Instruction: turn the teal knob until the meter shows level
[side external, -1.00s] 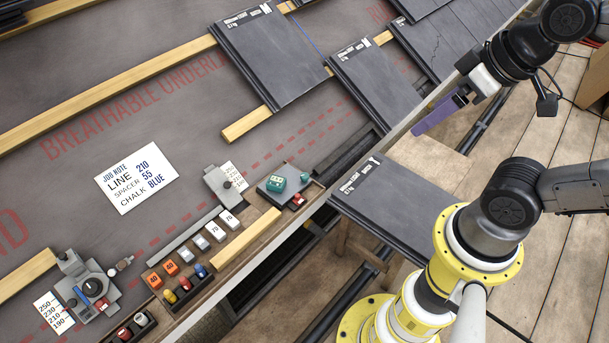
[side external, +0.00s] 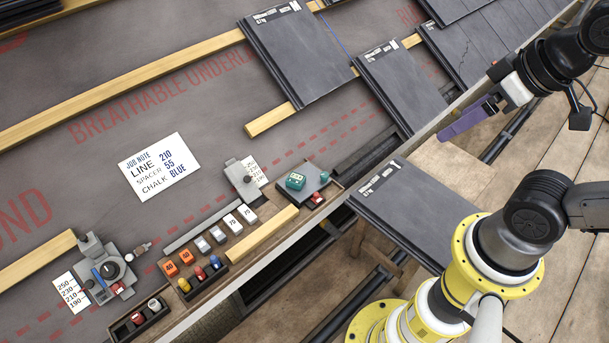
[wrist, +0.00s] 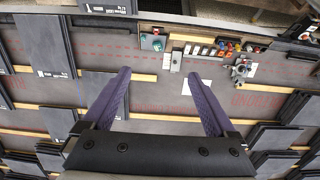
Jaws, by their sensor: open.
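A small teal block with a pale marked face (side external: 296,181) sits on a dark plate (side external: 308,192) at the right end of the tool tray. A smaller dark teal piece (side external: 325,176) is at the plate's right; I cannot tell which is the knob, and no meter reading is legible. In the wrist view, teal (wrist: 157,44) shows on the plate, beyond my fingers. My gripper (side external: 467,122) is at the right, over the wooden boards, well away from the plate. In the wrist view, its two purple fingers (wrist: 158,100) are apart, with nothing between them.
A grey gauge block (side external: 242,176) stands left of the plate. The tray holds coloured and white blocks (side external: 230,222) and a wooden strip (side external: 263,234). A job note (side external: 160,167) lies on the underlay. A grey tool with a black dial (side external: 110,270) is at lower left. Slates (side external: 400,85) lie above.

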